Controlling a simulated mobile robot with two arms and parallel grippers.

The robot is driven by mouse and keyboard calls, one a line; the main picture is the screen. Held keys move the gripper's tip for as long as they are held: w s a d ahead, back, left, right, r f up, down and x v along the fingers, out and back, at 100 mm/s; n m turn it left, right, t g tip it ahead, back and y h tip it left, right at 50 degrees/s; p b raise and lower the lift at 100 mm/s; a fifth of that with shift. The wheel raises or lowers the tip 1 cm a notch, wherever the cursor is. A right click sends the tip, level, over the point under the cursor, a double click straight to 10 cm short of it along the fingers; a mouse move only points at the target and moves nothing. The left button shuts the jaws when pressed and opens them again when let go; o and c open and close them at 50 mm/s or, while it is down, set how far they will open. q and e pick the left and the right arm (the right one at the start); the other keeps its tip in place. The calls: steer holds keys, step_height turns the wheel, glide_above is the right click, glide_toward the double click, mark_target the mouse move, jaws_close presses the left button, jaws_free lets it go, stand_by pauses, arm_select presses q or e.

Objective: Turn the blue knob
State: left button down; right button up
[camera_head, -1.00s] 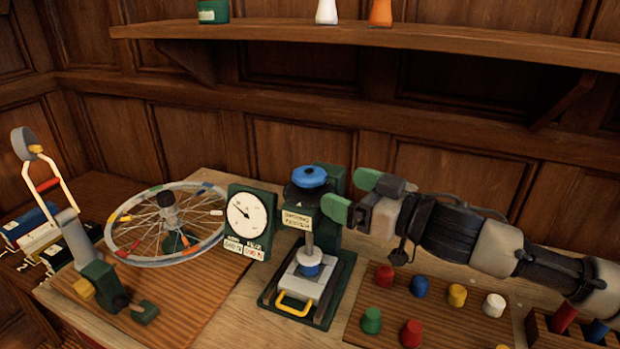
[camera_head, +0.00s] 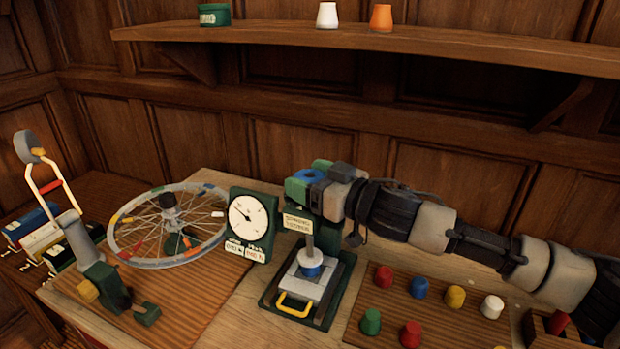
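The blue knob (camera_head: 309,175) sits on top of the green spring tester (camera_head: 331,241). My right gripper (camera_head: 308,178) has come in from the right and is at the knob, with its green fingertips around it. One finger lies on the near left side and one on the far side; part of the knob shows between them. Whether the fingers press on the knob is hard to see. The tester has a round white dial (camera_head: 248,217) on its left and a yellow handle (camera_head: 296,305) at its base. My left gripper is not in view.
A spoked wheel (camera_head: 127,251) lies at the left beside a green clamp-like stand (camera_head: 108,284). A board (camera_head: 391,328) with several coloured pegs lies at the right, below my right arm. A wooden shelf (camera_head: 370,45) runs above, holding three small containers.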

steer(key=c, duration=0.5)
steer(key=m+t+h+b, duration=0.2)
steer(key=m+t+h, duration=0.1)
steer(key=shift+a+f+t+h, duration=0.1)
steer(key=shift+f+t+h, duration=0.05)
steer(key=shift+t+h, duration=0.15)
steer(key=shift+m+t+h+b, duration=0.5)
steer(key=shift+m+t+h, duration=0.7)
steer(key=shift+m+h, duration=0.9)
steer(key=shift+h, duration=0.6)
steer(key=o, duration=1)
steer(key=shift+c, duration=0.2)
